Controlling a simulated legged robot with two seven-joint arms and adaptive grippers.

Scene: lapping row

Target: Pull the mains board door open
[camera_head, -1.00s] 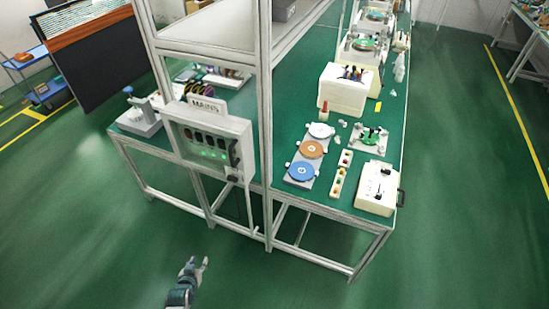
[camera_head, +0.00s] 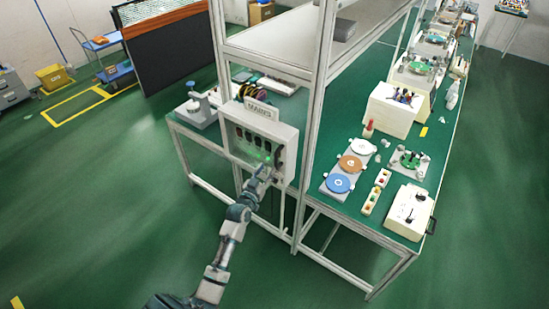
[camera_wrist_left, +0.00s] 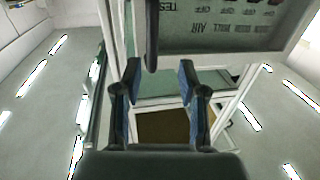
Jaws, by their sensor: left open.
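The mains board (camera_head: 240,157) is a pale grey box with a MAINS label on top, dark switches and green lights, fixed to the bench's front frame. Its door looks shut. The board's grey face also shows upside down at the top of the left wrist view (camera_wrist_left: 230,38). A dark upright handle (camera_wrist_left: 152,35) stands at its edge there. My left gripper (camera_head: 266,172) is at the board's lower right, partly covering it. In the left wrist view its two fingers (camera_wrist_left: 159,72) are apart, and the handle's end appears between the fingertips; contact cannot be told. My right gripper is out of view.
The bench (camera_head: 346,204) extends right with coloured discs, a white switch box (camera_head: 408,212) and a cream block (camera_head: 392,108). A frame post (camera_head: 313,120) stands just right of the board. The green floor in front is clear.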

